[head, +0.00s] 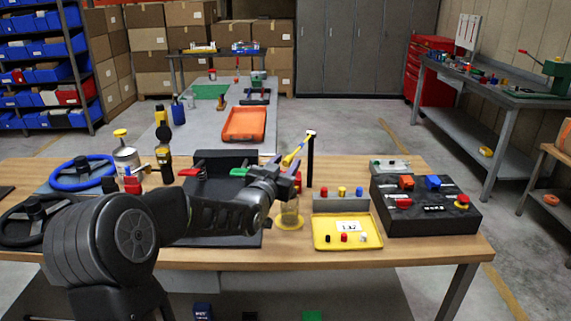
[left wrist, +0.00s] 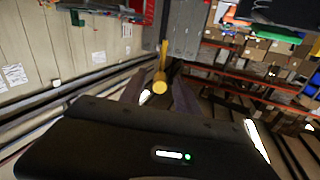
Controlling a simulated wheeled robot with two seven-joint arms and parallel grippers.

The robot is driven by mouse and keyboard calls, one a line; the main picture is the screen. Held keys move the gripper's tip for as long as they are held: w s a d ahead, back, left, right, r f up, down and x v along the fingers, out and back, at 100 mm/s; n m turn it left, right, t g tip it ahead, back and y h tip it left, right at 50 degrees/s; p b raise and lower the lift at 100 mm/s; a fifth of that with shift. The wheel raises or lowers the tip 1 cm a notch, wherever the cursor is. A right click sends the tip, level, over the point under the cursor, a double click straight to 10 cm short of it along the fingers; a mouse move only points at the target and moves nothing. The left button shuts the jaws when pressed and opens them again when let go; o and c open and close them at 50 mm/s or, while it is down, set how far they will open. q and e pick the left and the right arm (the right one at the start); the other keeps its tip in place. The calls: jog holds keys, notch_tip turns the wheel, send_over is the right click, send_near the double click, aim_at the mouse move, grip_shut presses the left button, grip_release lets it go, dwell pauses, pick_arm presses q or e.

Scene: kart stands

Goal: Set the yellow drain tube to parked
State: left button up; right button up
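The yellow drain tube (head: 294,155) slants up to the right, its upper end near the top of a thin dark post (head: 310,162). A clear cup with a yellow base (head: 289,222) stands below it. My left gripper (head: 288,184) is just below the tube's lower end, partly hidden by its own wrist. In the left wrist view, the tube (left wrist: 160,78) shows end-on between the two open fingers (left wrist: 160,92), with a gap seen on both sides. Whether a finger touches it cannot be told. My right gripper is not in view.
A yellow tray (head: 372,241) and a grey block with coloured knobs (head: 340,204) lie to the right. A black box with switches (head: 425,220) stands further right. Blue (head: 82,181) and black steering wheels lie at the left. The table's front right strip is clear.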

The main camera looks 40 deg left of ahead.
pick_arm(q)
grip_shut()
dwell(1.2)
